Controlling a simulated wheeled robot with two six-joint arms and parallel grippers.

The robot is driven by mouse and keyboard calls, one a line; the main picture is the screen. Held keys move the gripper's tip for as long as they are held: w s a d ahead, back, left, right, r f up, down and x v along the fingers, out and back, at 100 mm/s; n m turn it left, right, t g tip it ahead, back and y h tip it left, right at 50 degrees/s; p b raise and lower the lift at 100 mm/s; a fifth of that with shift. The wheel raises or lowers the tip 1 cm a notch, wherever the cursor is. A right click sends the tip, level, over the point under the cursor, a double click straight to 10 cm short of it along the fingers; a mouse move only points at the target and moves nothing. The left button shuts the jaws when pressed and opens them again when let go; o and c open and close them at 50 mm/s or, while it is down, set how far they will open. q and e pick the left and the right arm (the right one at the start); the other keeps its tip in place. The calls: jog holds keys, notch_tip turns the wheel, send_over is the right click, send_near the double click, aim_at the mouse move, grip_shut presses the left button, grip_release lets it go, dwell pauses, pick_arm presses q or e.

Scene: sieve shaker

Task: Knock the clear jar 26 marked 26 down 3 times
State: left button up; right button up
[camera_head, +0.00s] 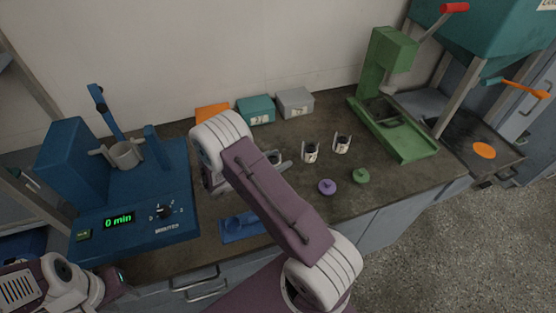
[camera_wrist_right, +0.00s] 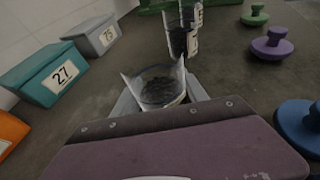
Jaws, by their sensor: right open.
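A clear jar of dark grains (camera_wrist_right: 160,92) stands between the fingers of my right gripper (camera_wrist_right: 158,98), which is open around it. I cannot tell whether the fingers touch it, and no number on it is readable. In the head view this jar (camera_head: 273,156) is mostly hidden by my right arm. Two more clear jars with dark contents and white labels, a nearer one (camera_head: 310,151) and a farther one (camera_head: 342,144), stand to its right, their numbers too small to read. My left arm is at the lower left; its fingers are not clear.
A blue machine (camera_head: 165,190) showing "0 min" stands left, holding a metal cup (camera_head: 125,154). Orange (camera_head: 212,112), teal (camera_head: 256,110) and grey (camera_head: 295,102) boxes line the wall. Purple (camera_head: 327,187) and green (camera_head: 361,176) lids lie in front. A green press (camera_head: 395,125) stands right.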

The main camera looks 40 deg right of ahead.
jog(key=shift+s+a+f, duration=0.1)
jog(key=shift+s+f, duration=0.25)
jog(key=shift+f, duration=0.15)
jog(key=v, duration=0.9)
jog(key=shift+w+r, duration=0.25)
jog(key=shift+r, duration=0.25)
jog(key=shift+r+p, duration=0.1)
jog(key=shift+p, duration=0.25)
